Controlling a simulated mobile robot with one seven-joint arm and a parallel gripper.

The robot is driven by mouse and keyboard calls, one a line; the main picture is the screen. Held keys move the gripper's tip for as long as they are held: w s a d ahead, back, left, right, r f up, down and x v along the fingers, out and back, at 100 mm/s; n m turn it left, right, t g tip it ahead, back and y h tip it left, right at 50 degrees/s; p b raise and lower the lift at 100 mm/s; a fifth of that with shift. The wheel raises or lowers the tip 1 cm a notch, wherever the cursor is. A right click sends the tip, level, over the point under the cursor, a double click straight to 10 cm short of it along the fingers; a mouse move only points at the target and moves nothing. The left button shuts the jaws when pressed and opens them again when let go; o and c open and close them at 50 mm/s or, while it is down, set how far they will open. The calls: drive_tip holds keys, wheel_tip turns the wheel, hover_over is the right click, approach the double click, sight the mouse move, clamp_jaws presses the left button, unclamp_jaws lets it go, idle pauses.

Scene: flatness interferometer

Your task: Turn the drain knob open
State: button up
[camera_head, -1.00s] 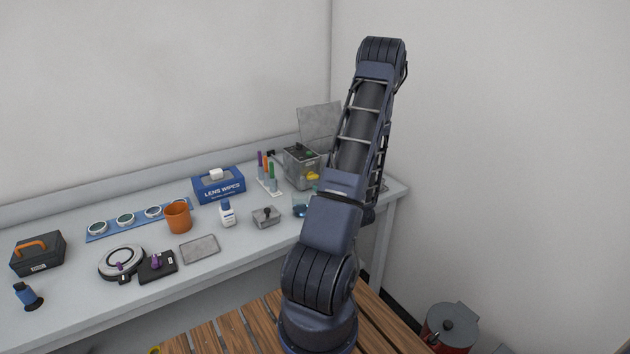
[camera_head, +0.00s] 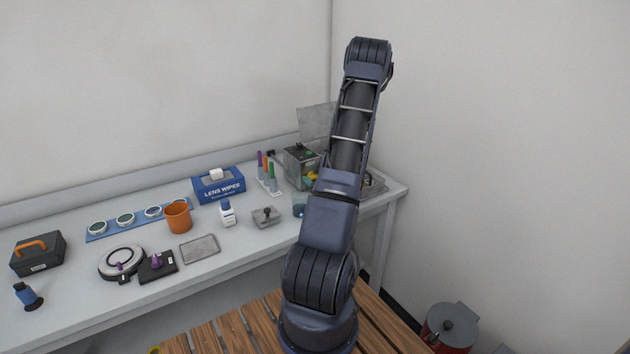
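A grey metal tank (camera_head: 298,170) with a raised lid (camera_head: 315,121) stands at the back right of the bench. A small yellow part (camera_head: 312,176) shows low on its right front, partly behind my arm; it may be the drain knob, but it is too small to tell how it is turned. My arm rises in front of the tank's right side and bends at the top. My gripper is hidden behind the arm, so I cannot see its fingers or whether it touches anything.
A glass beaker (camera_head: 299,210) stands just left of my arm. A metal block (camera_head: 266,217), a white bottle (camera_head: 227,213), a lens wipes box (camera_head: 218,186) and a marker rack (camera_head: 270,187) are further left. A tray (camera_head: 374,183) lies right of my arm.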

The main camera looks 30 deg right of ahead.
drive_tip(key=c, duration=0.7)
drive_tip(key=shift+n, duration=0.8)
drive_tip(key=o, duration=1)
drive_tip(key=shift+s, duration=0.1)
drive_tip(key=s, duration=1)
drive_tip(key=shift+s, duration=0.35)
